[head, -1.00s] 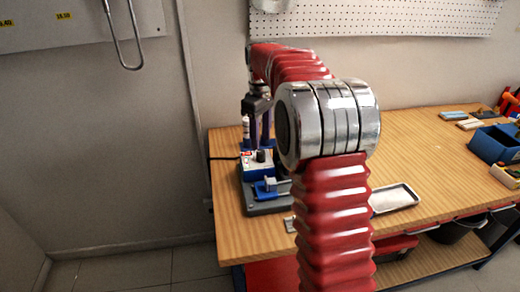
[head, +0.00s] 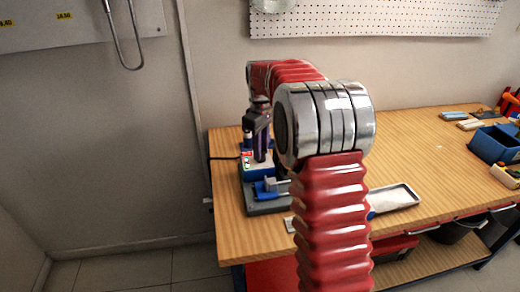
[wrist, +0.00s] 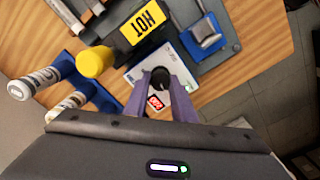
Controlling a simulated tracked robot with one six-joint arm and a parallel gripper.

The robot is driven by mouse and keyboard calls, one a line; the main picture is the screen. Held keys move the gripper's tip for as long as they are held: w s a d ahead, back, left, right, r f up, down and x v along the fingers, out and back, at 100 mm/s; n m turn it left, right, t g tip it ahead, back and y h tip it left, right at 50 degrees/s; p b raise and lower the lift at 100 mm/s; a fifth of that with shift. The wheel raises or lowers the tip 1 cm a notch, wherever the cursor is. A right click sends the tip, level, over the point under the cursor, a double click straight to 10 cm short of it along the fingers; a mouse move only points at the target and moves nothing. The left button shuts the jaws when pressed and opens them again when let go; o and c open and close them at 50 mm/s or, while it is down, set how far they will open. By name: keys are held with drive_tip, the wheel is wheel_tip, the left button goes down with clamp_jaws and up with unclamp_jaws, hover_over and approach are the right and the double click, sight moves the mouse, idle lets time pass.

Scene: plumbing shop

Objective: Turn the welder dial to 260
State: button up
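The welder (head: 250,168) stands at the left end of the bench, with a blue and white control box. In the wrist view its black dial (wrist: 160,78) sits on the white panel (wrist: 140,73), beside a small red display (wrist: 155,102) whose figures I cannot read. My gripper (wrist: 160,73) points down at the panel, its two purple fingers apart, one on each side of the dial. I cannot tell whether they touch it. In the head view my gripper (head: 262,158) hides the dial.
Blue holders with bottles (wrist: 45,78) stand at the left.

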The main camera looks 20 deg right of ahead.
drive_tip(key=c, duration=0.5)
drive_tip(key=shift+a, duration=0.1)
